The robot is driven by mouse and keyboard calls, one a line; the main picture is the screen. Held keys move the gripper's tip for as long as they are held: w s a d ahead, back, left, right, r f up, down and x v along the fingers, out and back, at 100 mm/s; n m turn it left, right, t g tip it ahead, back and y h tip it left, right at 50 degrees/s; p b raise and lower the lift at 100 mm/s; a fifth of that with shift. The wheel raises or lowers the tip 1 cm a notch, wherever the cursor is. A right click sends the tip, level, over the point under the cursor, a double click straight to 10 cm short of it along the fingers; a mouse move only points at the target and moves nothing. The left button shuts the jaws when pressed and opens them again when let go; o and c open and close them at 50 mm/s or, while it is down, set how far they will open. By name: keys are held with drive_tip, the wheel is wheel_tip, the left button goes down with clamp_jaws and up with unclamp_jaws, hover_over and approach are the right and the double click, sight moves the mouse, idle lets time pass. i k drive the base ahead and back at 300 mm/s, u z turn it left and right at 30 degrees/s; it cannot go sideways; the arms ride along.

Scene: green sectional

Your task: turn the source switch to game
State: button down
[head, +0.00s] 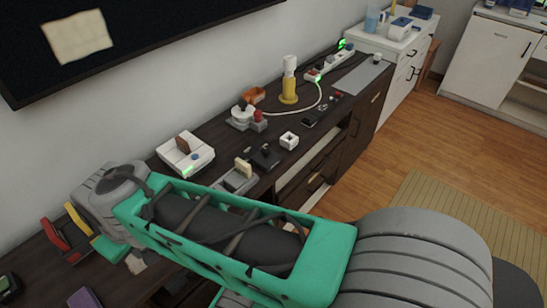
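Several small switch-like devices stand on the dark console, and no label is readable, so I cannot tell which is the source switch. A white box (186,154) with a dark top piece shows a green light. Beside it are a grey block with a beige lever (243,168) and a black box with a short stick (266,158). Farther back are a grey base with a white round knob (241,115) and a red-topped grey block (258,121). My green and grey arm crosses the foreground toward the left. My gripper's fingers cannot be made out.
The dark console (215,118) runs along the wall under a black screen (130,35). A yellow and white cylinder (289,85), an orange bowl (253,95) and a power strip (331,66) stand farther back. Red and yellow items (65,240) are at left. Open wooden floor (400,150) lies right.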

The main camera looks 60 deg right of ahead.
sight(266, 150)
drive_tip(key=z, duration=1.4)
drive_tip(key=k, duration=1.05)
drive_tip(key=z, duration=0.65)
drive_tip(key=i, duration=1.35)
drive_tip(key=u, duration=0.5)
